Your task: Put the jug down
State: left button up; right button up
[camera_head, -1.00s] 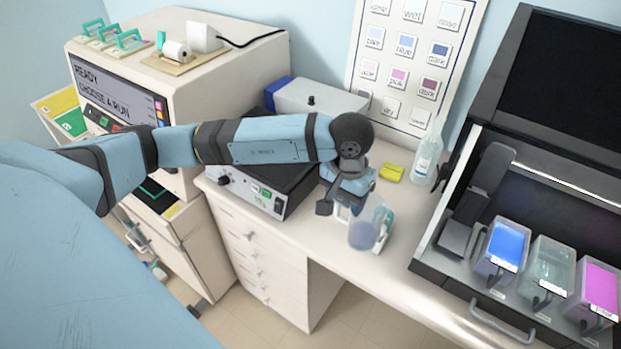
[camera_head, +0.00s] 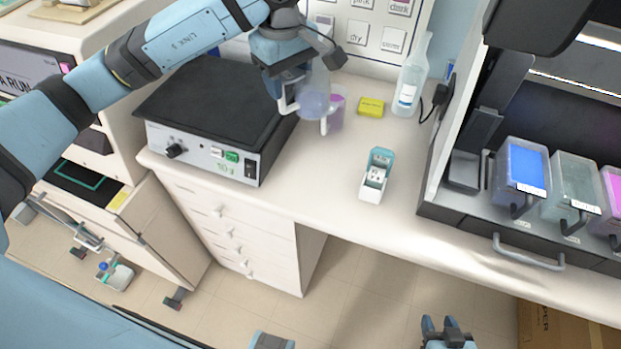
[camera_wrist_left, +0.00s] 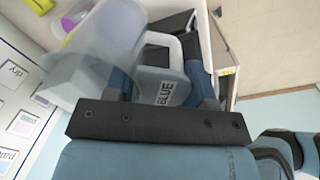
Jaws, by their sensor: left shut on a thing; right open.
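The jug (camera_head: 314,101) is clear and holds some bluish liquid. My left gripper (camera_head: 291,96) is shut on its handle at the back of the worktop, right of the black-topped device. In the left wrist view the see-through jug (camera_wrist_left: 112,40) shows beside the grey handle piece marked BLUE (camera_wrist_left: 165,92), between the fingers. I cannot tell whether the jug's base touches the worktop (camera_head: 290,180). My right gripper (camera_head: 443,326) is open and empty at the bottom edge, in front of the bench.
A pink-purple vessel (camera_head: 336,112) stands close behind the jug. A yellow block (camera_head: 370,107), a squeeze bottle (camera_head: 408,80) and a small white-and-teal slide holder (camera_head: 376,176) stand to the right. The black-topped device (camera_head: 215,100) is at left. The worktop's front middle is clear.

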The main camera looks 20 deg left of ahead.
pick_arm(q)
jog(key=shift+d+n, duration=0.2)
jog(key=shift+n, duration=0.3)
jog(key=shift+d+r+b, duration=0.1)
jog(key=shift+r+b, duration=0.05)
jog(key=shift+b, duration=0.2)
jog(key=shift+n, duration=0.3)
notch_tip(320, 180, down, 20)
jog(key=p, duration=0.2)
jog(key=shift+r+p, duration=0.25)
jog(key=shift+p, duration=0.05)
pick_arm(e)
jog(key=shift+a+r, duration=0.25)
jog(key=shift+r, duration=0.5)
pick_arm(q)
jog(key=shift+f, duration=0.2)
jog(key=o, duration=1.2)
jog(key=shift+o, duration=0.2)
pick_arm(e)
jog(key=shift+f, duration=0.2)
